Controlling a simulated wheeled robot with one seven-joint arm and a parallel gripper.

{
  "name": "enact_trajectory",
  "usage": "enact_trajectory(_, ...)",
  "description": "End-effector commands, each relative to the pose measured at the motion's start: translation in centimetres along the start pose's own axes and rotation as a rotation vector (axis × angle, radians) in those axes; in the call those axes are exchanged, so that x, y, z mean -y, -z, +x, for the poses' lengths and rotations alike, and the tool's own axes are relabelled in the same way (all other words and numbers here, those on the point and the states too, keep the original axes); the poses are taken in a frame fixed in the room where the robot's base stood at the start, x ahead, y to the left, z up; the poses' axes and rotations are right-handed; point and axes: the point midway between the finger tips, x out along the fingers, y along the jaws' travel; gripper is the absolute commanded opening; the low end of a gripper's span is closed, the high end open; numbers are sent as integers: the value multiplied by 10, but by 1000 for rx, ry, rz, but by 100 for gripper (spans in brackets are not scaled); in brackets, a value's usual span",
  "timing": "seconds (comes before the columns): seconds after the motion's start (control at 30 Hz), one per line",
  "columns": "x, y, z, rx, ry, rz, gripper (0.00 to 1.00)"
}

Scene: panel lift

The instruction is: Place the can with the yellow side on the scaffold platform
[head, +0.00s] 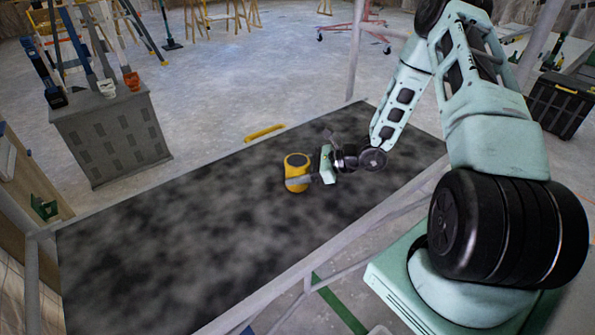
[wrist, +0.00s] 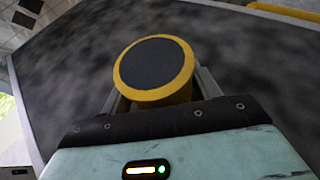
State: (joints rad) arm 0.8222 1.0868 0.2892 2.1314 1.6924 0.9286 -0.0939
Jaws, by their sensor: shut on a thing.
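The can (head: 296,172) is yellow-sided with a dark round top and a yellow rim. It also shows in the wrist view (wrist: 154,70). My gripper (head: 300,182) is shut on it, with the fingers on either side of its body. The can is upright, over the scaffold platform (head: 180,250), a dark mottled grey deck with a pale frame. I cannot tell whether its base touches the deck. Its lower part is partly hidden by a finger in the head view and by my gripper in the wrist view.
A yellow bar (head: 265,132) lies at the platform's far edge. A grey bin (head: 112,137) with long-handled tools stands behind the left part. A pale upright post (head: 355,50) rises at the far edge. A black crate (head: 560,104) stands at the right. The platform's left half is clear.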

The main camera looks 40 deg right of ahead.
Motion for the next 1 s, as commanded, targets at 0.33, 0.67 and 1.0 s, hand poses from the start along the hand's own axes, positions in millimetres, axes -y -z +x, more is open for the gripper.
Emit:
enact_trajectory(0.33, 0, 2, 1, 0, 0, 0, 83)
enact_trajectory(0.67, 1, -1, -16, -1, 3, 0, 83)
enact_trajectory(1.0, 1, -1, -86, -1, 4, 1, 83)
